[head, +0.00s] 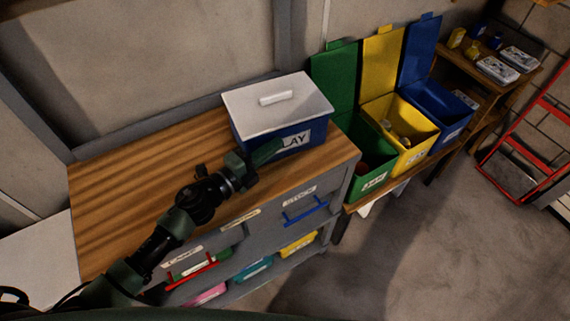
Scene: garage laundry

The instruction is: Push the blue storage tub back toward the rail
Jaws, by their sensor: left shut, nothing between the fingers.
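The blue storage tub (258,139) stands on the wooden top of a grey cabinet, near its back right. It has a white lid (300,97) with a handle and a label on its front that reads "LAY", partly covered. A grey rail (180,117) runs along the wall behind the wooden top. My left gripper (268,151) is shut and empty at the front of the tub, left of the label. I cannot tell whether its fingertips touch the tub. My right gripper is not in view.
The wooden top (130,205) is clear left of the tub. Labelled drawers with a red handle (193,271) and a blue handle (305,211) are below. Open green (372,185), yellow (409,158) and blue (452,132) bins stand to the right. A red ladder (533,125) stands at far right.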

